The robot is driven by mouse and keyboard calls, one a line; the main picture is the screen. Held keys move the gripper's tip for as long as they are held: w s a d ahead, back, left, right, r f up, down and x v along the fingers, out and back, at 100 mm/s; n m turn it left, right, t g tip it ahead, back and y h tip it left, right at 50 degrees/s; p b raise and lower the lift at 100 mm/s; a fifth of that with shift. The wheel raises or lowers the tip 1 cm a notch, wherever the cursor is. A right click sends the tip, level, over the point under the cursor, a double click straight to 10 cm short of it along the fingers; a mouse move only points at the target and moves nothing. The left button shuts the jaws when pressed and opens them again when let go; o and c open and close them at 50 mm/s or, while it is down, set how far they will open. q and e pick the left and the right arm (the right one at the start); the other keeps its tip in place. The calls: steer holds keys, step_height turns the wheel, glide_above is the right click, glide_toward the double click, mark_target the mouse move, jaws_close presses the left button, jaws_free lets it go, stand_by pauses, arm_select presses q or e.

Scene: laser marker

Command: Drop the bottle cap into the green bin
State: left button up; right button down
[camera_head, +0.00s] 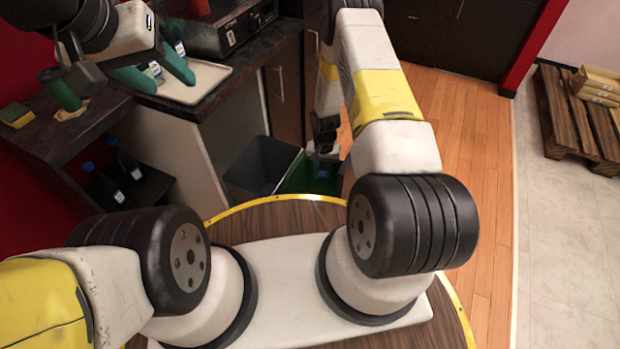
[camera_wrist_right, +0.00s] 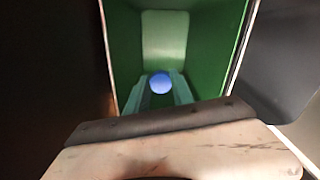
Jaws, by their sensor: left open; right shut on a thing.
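The blue bottle cap (camera_wrist_right: 160,83) shows in the right wrist view between the green fingertips of my right gripper (camera_wrist_right: 159,92), which is shut on it. Behind the cap are the walls and floor of the green bin (camera_wrist_right: 165,37). In the head view the green bin (camera_head: 297,181) stands on the floor, and my right gripper (camera_head: 324,162) points down over its opening; its fingers are mostly hidden there. I cannot tell how deep the cap is. My left gripper (camera_head: 158,74) is open over the counter at the upper left, its fingers spread.
A grey bin (camera_head: 258,165) stands left of the green bin, beside the counter cabinet. A tray (camera_head: 195,85), a green cup (camera_head: 60,90) and a sponge (camera_head: 16,115) are on the counter. Dark bottles (camera_head: 122,160) stand on a shelf below. A pallet (camera_head: 575,115) lies far right.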

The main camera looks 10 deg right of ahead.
steer(key=shift+f, duration=2)
steer(key=c, duration=1)
jaws_free()
steer(key=shift+r, duration=0.1)
step_height(320, 180, up, 8)
steer(key=shift+f, duration=0.2)
